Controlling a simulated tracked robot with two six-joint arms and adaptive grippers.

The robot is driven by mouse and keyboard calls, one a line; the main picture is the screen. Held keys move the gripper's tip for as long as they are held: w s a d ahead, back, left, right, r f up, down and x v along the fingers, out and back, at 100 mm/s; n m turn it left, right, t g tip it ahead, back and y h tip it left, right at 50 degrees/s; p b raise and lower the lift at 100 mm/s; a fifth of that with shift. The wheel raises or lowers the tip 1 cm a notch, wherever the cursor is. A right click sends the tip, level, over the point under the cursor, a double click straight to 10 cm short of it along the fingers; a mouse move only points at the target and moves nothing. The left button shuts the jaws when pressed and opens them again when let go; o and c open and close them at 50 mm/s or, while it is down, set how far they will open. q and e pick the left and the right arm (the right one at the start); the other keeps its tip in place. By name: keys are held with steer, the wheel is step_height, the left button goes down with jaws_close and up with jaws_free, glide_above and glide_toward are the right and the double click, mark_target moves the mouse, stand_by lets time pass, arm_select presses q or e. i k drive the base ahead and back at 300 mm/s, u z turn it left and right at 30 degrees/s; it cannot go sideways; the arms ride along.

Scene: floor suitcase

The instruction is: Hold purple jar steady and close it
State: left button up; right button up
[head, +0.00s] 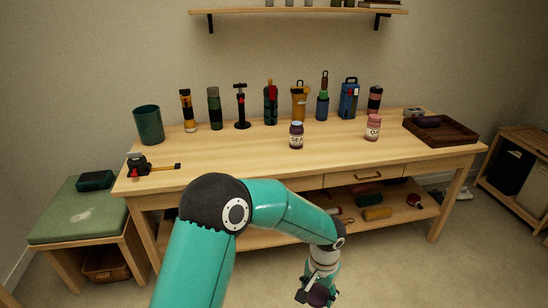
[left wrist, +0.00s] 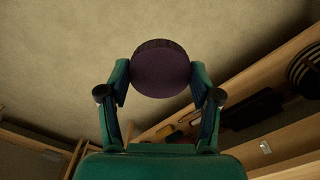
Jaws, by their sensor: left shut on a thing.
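The purple jar (head: 296,137) stands upright on the workbench, near the middle, with a pale label facing me. I cannot tell from here whether its top is open. My left gripper (head: 311,294) is low in front of the bench, below the tabletop and well away from the jar. It is shut on a round dark purple lid (head: 320,295). In the left wrist view the lid (left wrist: 161,68) sits between the two fingertips, its flat round face showing. My right gripper is in neither view.
A pink jar (head: 372,127) stands right of the purple jar on the workbench (head: 230,158). Several bottles and tools line the back. The front middle of the top is clear.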

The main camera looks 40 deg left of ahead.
mark_target(296, 129)
steer(key=u, duration=0.95)
steer(key=i, duration=1)
steer(key=u, duration=0.2)
